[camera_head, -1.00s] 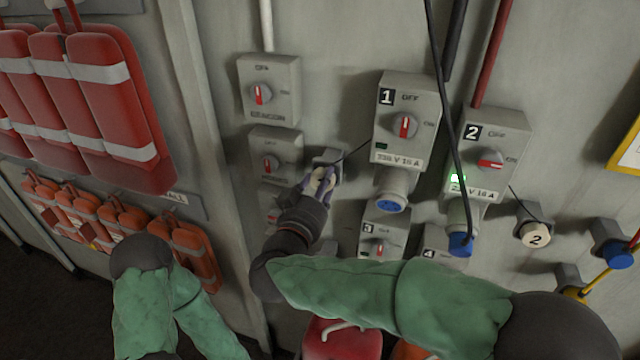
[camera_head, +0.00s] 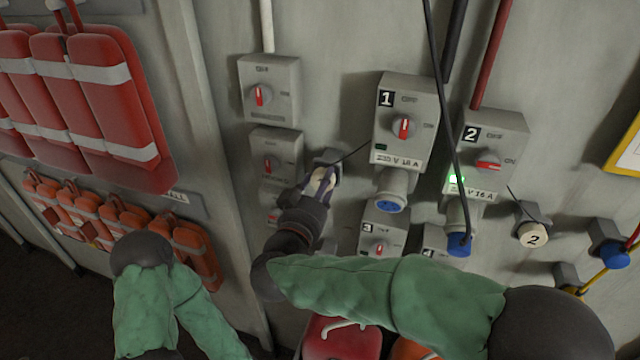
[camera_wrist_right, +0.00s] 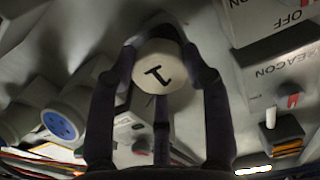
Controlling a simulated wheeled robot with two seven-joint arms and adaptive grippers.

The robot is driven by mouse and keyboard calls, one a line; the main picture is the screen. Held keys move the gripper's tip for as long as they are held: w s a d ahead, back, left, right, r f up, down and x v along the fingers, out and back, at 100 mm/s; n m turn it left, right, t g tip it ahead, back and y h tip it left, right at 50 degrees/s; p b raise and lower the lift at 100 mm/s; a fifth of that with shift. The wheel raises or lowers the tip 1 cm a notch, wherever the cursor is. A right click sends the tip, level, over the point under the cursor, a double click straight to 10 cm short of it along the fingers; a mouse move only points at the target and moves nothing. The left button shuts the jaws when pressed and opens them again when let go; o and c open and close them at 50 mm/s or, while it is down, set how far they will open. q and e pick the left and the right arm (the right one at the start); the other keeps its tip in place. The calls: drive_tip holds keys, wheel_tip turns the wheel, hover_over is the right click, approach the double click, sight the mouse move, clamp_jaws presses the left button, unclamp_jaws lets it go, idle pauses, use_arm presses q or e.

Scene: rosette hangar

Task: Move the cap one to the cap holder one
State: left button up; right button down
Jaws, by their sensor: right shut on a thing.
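The cap one is a pale round cap marked 1, seen between the fingers in the right wrist view (camera_wrist_right: 158,66). In the head view it is mostly covered by my right gripper (camera_head: 320,182). That gripper is shut on the cap, its dark fingers around the cap's sides. The cap holder one (camera_head: 328,158) is a small grey block on the wall, just behind the cap and fingers. I cannot tell whether the cap touches or is seated on it. A thin dark cord runs from there up towards switch box 1 (camera_head: 403,115). My left gripper is out of view.
A blue-faced socket (camera_head: 390,203) hangs under box 1. Switch box 2 (camera_head: 488,150) has a blue plug (camera_head: 459,244) below it. A cap marked 2 (camera_head: 533,235) sits at the right.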

drive_tip(key=shift+w+d, duration=0.15)
drive_tip(key=shift+w, duration=0.4)
drive_tip(key=shift+c, duration=2.3)
unclamp_jaws()
drive_tip(key=shift+s, duration=0.1)
drive_tip(key=v, duration=1.2)
